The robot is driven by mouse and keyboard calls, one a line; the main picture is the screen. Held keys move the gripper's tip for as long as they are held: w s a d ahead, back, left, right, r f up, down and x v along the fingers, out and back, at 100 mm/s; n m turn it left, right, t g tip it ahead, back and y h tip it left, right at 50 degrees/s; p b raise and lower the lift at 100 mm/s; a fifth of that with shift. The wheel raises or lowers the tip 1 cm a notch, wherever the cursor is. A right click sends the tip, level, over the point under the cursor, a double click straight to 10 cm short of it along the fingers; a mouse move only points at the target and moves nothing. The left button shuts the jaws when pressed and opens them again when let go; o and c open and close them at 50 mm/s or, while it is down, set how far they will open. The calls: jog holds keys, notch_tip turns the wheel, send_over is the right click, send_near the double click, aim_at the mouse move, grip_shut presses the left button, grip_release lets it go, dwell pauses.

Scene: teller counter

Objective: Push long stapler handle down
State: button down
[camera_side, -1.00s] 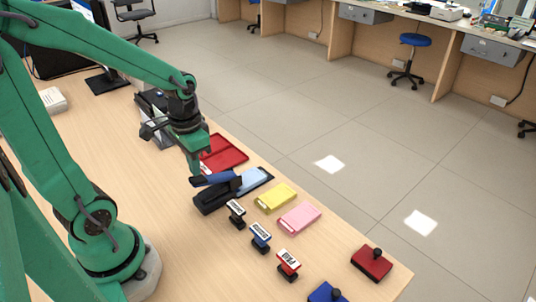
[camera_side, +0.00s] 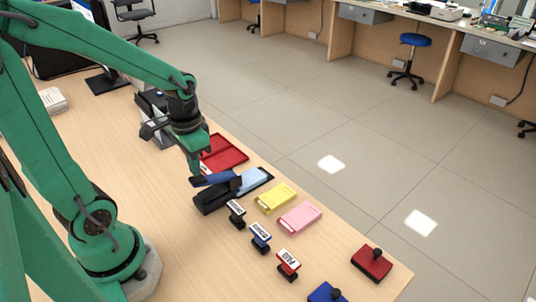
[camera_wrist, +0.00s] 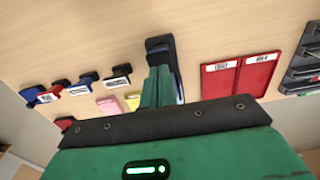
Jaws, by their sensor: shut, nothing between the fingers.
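The long stapler (camera_side: 210,201) lies on the wooden counter, black with a blue handle (camera_side: 213,180) on top that sits raised above its base. My gripper (camera_side: 196,174) is shut and empty, with its fingertips at the handle's rear half, seemingly touching its top from above. In the wrist view the stapler (camera_wrist: 160,46) shows just beyond my green fingers (camera_wrist: 156,80), which hide much of it. The exact contact is too small to tell.
Several stamps, such as the black one (camera_side: 236,214), stand in front. Bare counter lies at left.

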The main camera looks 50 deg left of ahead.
aim_at(197, 178)
jog(key=shift+f, duration=2.2)
jog(key=shift+r, duration=0.15)
dwell(0.4)
jog(key=shift+r, duration=3.9)
jog(key=shift+d+r+t, duration=0.3)
jog(key=shift+r, duration=0.2)
jog(key=s+d+r+t, duration=0.2)
jog(key=d+r+t, duration=0.3)
jog(key=r, duration=0.2)
jog(key=shift+d+r, duration=0.2)
jog(key=shift+r, duration=0.1)
